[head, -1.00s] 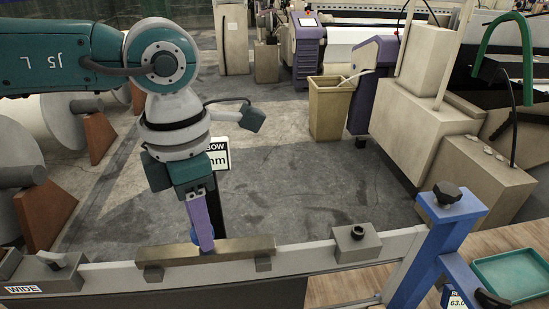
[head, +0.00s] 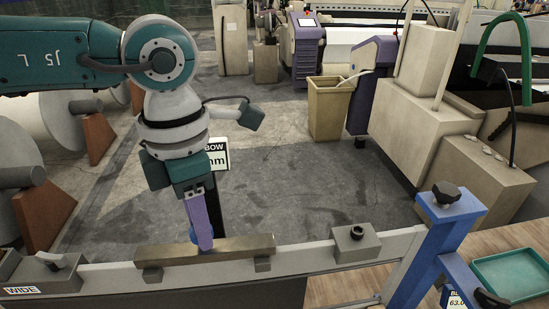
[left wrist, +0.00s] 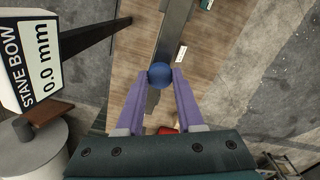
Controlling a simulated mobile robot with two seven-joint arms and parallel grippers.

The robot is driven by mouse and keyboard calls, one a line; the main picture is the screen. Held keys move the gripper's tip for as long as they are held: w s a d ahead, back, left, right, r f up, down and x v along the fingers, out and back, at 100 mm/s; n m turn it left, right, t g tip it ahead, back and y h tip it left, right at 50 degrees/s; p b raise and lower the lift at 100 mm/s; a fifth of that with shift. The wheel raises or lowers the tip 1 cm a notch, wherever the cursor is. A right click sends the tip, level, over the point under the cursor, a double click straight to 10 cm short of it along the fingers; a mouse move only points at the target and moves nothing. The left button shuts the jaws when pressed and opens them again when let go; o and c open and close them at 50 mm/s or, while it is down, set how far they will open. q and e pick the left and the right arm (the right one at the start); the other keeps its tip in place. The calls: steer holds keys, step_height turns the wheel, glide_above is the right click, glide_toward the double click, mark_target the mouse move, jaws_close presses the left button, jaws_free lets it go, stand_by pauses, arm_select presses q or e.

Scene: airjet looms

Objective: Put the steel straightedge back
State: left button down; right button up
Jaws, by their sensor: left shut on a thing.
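The steel straightedge (head: 235,248) shows in the head view as a brownish metal bar lying along the grey rail (head: 300,256), with a small block under each end. Its blue round knob (left wrist: 160,73) is between the purple fingertips in the left wrist view; in the head view the fingers mostly hide it. My left gripper (head: 205,246) points down over the middle of the bar and is shut on the knob. Whether the bar is touching the rail or just above it is hard to tell. My right gripper is in neither view.
A grey block (head: 357,243) sits on the rail to the right, another (head: 48,272) to the left. A blue post (head: 440,240) stands at the rail's right end. A green tray (head: 512,276) is right of it. A stave bow display (left wrist: 32,60) stands close by.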

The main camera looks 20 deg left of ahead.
arm_select(q)
step_height(320, 180, up, 20)
steer(key=b, duration=0.4)
steer(key=shift+f, duration=0.1)
steer(key=c, duration=1.1)
jaws_free()
jaws_close()
